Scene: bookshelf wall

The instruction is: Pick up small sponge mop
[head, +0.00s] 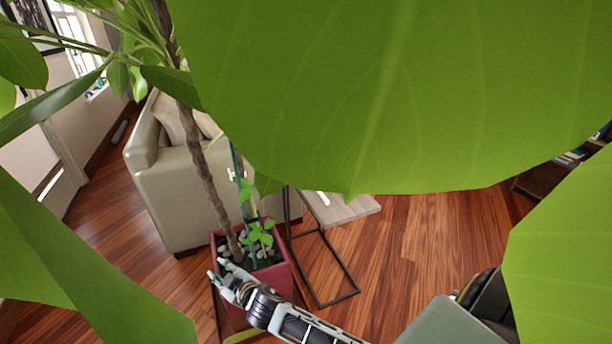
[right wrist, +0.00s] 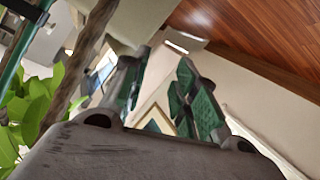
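I cannot make out a small sponge mop in either view; big leaves hide much of the head view. My right gripper (head: 217,269) is in front of the red plant pot (head: 288,281), near its rim. In the right wrist view, the two green-padded fingers of this gripper (right wrist: 162,88) stand apart with nothing between them. A thin green pole (head: 236,160) rises from the pot beside the braided trunk (head: 203,180). A teal pole (right wrist: 22,45) also shows in the right wrist view. My left gripper is out of view.
Large green leaves (head: 390,90) hang close to the head camera. A beige sofa (head: 178,195) stands behind the pot. A side table (head: 345,210) with a black frame stands right of it. Wood floor (head: 425,230) is clear to the right.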

